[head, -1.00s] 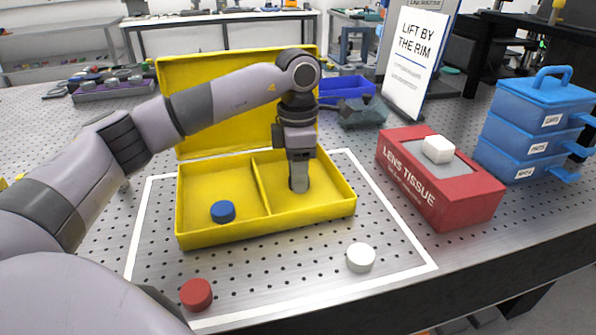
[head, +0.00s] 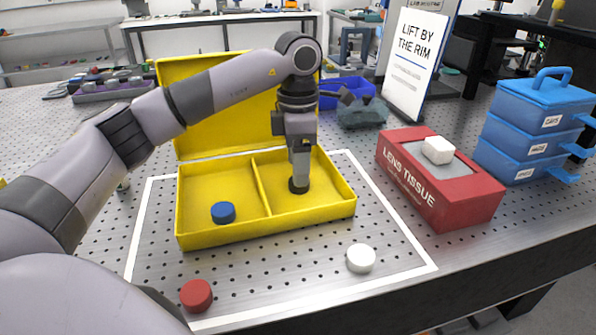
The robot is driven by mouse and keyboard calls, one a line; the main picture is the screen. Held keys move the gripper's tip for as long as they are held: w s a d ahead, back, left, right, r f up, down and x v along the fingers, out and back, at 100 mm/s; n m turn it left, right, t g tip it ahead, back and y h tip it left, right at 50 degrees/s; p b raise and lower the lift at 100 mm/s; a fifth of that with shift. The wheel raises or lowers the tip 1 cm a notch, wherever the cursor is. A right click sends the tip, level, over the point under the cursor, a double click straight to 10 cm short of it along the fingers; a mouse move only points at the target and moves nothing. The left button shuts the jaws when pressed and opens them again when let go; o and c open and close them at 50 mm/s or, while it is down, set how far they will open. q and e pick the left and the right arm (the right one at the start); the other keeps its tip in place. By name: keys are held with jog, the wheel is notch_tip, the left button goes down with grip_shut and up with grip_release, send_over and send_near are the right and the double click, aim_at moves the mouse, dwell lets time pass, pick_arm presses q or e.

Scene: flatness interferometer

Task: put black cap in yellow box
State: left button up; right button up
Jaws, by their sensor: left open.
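The open yellow box (head: 215,236) stands on the perforated table, its lid raised at the back and a divider splitting it into two compartments. The black cap (head: 299,186) is in the right compartment, apparently on its floor. My left gripper (head: 299,176) points straight down just above the cap. It is open, though the finger gap is hard to see from here, and its fingertips are close to the cap's top. A blue cap (head: 223,212) lies in the left compartment. My right gripper is not in view.
A red cap (head: 196,295) and a white cap (head: 361,258) lie in front of the box, near a white outline. A red lens tissue box (head: 432,192) and blue stacked drawers (head: 532,130) stand at right. A sign (head: 414,60) stands behind.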

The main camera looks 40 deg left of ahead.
pick_arm(q)
notch_tip(320, 180, up, 9)
jog(key=p, duration=0.1)
jog(key=shift+r, duration=0.2)
dwell(0.5)
